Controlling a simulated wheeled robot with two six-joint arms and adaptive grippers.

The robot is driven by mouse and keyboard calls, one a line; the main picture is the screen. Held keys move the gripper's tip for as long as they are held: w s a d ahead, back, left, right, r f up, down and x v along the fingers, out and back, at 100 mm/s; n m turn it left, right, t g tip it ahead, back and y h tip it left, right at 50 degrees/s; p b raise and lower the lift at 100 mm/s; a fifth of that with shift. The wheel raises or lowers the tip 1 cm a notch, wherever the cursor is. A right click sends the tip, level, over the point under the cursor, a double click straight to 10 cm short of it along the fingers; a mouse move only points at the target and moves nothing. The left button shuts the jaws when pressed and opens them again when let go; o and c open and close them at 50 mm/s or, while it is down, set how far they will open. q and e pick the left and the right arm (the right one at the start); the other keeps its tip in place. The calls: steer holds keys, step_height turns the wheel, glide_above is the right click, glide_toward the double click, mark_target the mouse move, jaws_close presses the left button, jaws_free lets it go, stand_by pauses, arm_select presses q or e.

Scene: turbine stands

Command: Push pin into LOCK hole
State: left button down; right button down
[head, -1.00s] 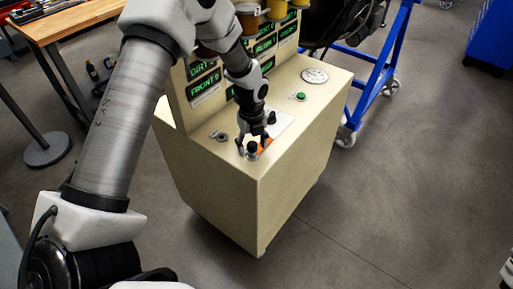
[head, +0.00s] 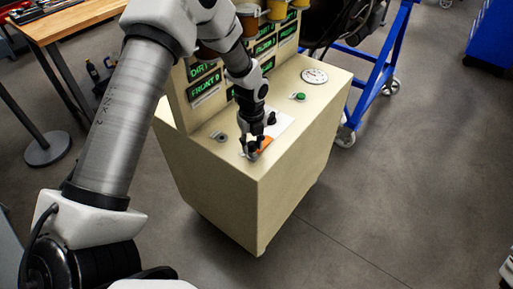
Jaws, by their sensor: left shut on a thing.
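My left gripper (head: 252,152) reaches down to the top of a beige cabinet (head: 300,160), near its front corner. It is shut on a small dark knob-like piece, probably the pin, mostly hidden by the fingers. An orange patch (head: 265,142) shows just right of the fingers. The LOCK hole cannot be made out; no lettering on the cabinet top is readable. My right gripper is out of view.
On the cabinet top are a grey ring-shaped fitting (head: 221,137), a dark knob (head: 271,118), a green button (head: 300,97) and a round gauge (head: 315,75). An upright panel with green displays (head: 204,77) rises behind. A blue wheeled frame (head: 372,80) stands behind right.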

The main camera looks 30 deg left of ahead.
arm_select(q)
steer(key=shift+r+p, duration=0.3)
steer(key=shift+r, duration=0.15)
steer(key=shift+r+p, duration=2.9)
steer(key=shift+r, duration=0.45)
steer(key=shift+f, duration=0.1)
